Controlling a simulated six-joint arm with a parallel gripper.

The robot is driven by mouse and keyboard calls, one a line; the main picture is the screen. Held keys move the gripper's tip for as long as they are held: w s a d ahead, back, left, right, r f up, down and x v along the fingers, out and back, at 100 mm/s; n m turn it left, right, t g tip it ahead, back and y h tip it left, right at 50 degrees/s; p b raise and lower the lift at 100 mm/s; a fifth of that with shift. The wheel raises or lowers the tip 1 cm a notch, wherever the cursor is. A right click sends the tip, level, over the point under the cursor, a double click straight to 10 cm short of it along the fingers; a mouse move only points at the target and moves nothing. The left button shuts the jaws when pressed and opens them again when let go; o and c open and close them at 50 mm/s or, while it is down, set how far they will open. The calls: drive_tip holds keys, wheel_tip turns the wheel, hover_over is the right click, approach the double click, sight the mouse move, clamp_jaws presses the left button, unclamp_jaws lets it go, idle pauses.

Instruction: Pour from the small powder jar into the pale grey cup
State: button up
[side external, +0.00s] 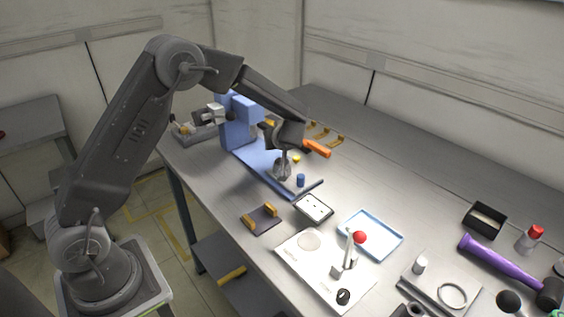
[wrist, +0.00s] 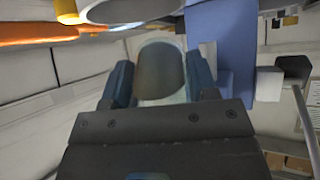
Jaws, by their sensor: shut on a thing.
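My gripper (wrist: 160,84) is shut on the small powder jar (wrist: 161,70), a rounded, dull grey-brown vessel between its two dark fingers in the wrist view. In the side view my gripper (side external: 282,160) hangs beside the blue stand, and a greyish, partly see-through shape shows at its tips. A pale grey round rim (wrist: 122,10), probably the pale grey cup, is cut off by the top edge of the wrist view, close to the jar. I cannot make out the cup for certain in the side view. No falling powder can be made out.
The blue stand (side external: 240,122) rises just behind my gripper. An orange handle (side external: 317,148) and a small blue cylinder (side external: 301,181) are close by. A white board (side external: 310,268), a light blue tray (side external: 385,247) and a purple hammer (side external: 492,258) lie further along the bench.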

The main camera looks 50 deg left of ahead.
drive_tip(key=shift+r+t+y, duration=0.3)
drive_tip(key=shift+t+y, duration=0.1)
drive_tip(key=shift+y, duration=0.4)
idle(0.8)
drive_tip(key=shift+d+r+t+y, duration=0.1)
drive_tip(key=shift+r+t+y, duration=0.2)
drive_tip(key=shift+r+y, duration=0.45)
idle(0.6)
drive_tip(key=shift+a+f+g+h, duration=0.25)
drive_tip(key=shift+f+g+h, duration=0.25)
drive_tip(key=shift+f+h, duration=0.5)
drive_tip(key=shift+g+h, duration=0.3)
drive_tip(key=shift+h, duration=0.45)
drive_tip(key=shift+d+f, duration=0.2)
drive_tip(key=shift+h, duration=0.3)
drive_tip(key=shift+f, duration=0.1)
